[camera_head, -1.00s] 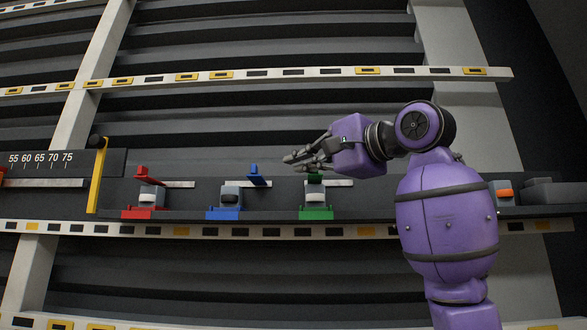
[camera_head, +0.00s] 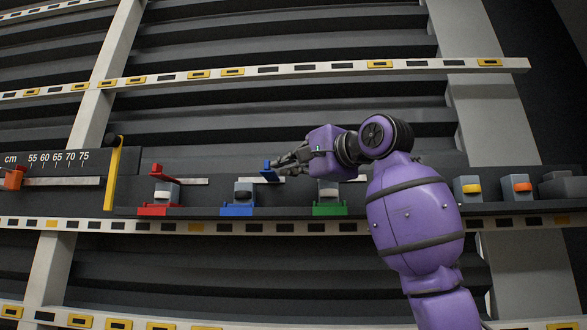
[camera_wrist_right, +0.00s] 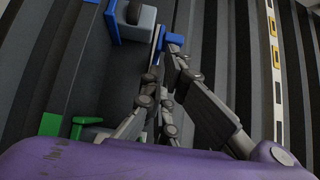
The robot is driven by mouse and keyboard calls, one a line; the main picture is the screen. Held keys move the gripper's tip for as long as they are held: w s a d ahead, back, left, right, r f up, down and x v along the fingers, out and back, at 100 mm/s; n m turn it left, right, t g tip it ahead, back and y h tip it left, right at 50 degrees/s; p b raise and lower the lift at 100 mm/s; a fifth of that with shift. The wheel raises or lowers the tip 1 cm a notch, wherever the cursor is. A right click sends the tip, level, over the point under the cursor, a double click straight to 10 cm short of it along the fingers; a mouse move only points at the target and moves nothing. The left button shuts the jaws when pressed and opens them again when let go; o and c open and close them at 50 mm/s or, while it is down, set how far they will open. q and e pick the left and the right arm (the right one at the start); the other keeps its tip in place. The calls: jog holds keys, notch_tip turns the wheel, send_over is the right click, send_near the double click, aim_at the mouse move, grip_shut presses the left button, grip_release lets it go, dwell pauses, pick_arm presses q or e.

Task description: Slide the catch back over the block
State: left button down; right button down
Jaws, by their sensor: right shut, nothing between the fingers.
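The blue catch (camera_head: 268,171) sits on its light slide strip, up and to the right of the grey block (camera_head: 243,190) in the blue holder (camera_head: 237,210). The catch is not over the block. My right gripper (camera_head: 279,168) is shut and empty, its fingertips at the right side of the blue catch. In the right wrist view, the fingertips (camera_wrist_right: 171,48) are close to the blue catch (camera_wrist_right: 160,40); whether they touch is unclear. The blue holder (camera_wrist_right: 112,22) is to their left there. My left gripper is not in view.
A red catch (camera_head: 157,171) and holder (camera_head: 160,209) stand to the left. A green holder (camera_head: 329,209) stands to the right; the green catch (camera_wrist_right: 88,120) shows in the wrist view. A yellow lever (camera_head: 115,172) and scale are further left.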

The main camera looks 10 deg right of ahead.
aim_at(268, 168)
jog(key=a, duration=0.2)
jog(key=w+a, duration=0.1)
jog(key=a, duration=0.1)
jog(key=w+a, duration=0.1)
jog(key=a, duration=0.1)
jog(key=shift+s+d, duration=0.15)
jog(key=shift+d, duration=0.05)
jog(key=shift+f, duration=0.1)
